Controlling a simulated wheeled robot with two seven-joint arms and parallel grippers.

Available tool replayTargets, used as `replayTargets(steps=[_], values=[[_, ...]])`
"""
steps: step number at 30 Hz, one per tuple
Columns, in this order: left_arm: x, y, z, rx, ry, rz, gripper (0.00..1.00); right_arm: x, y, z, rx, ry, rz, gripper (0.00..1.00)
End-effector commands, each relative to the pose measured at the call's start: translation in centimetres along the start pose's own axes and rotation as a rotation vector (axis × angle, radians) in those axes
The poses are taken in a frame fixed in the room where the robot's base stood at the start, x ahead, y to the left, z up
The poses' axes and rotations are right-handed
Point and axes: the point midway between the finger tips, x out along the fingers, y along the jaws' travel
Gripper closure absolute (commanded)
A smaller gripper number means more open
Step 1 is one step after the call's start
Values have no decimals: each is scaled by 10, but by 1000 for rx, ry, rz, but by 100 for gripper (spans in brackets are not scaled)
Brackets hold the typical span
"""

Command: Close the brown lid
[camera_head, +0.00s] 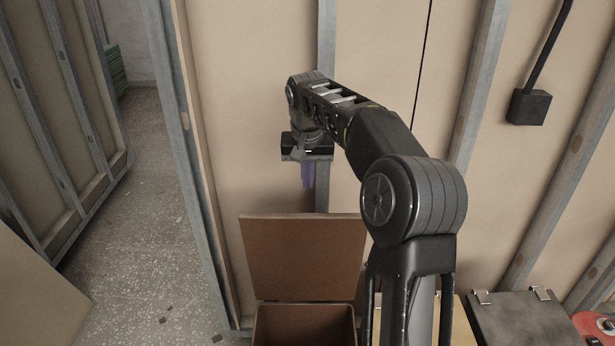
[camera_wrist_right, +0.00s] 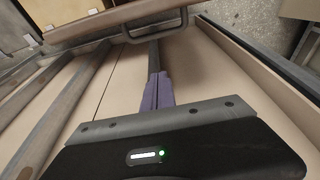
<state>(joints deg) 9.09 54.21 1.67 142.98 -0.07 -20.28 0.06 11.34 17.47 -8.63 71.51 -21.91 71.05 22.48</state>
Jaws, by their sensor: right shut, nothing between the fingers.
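The brown lid (camera_head: 303,255) stands raised, nearly upright, at the back of the open brown box (camera_head: 305,325), whose lower part is cut off by the frame edge. My right gripper (camera_head: 308,174) points down with purple fingers, above the lid's top edge and a little right of its middle. The gripper is shut and empty, apart from the lid. In the right wrist view the shut purple fingers (camera_wrist_right: 157,92) show, and a brown panel edge (camera_wrist_right: 125,20) with a dark handle (camera_wrist_right: 157,30) lies beyond them. My left gripper is not in view.
A panelled wall with metal studs (camera_head: 260,100) stands behind the lid. A dark hinged lid (camera_head: 525,320) and a red object (camera_head: 592,326) lie at the lower right. A black wall box (camera_head: 529,107) is at upper right. Speckled floor (camera_head: 140,220) is free on the left.

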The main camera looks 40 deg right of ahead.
Motion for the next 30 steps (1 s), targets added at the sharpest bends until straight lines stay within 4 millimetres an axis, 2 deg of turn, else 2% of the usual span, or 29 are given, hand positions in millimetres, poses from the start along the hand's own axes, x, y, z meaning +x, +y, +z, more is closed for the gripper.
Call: replayTargets(steps=[11,13,19,30], values=[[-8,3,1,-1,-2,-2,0,75,0,1,0,-5,2,100],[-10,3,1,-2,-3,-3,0,67,-1,11,0,0,-3,100],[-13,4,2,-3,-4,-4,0,61,-1,32,-1,0,-2,100],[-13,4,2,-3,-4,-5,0,60,0,38,0,0,0,100]])
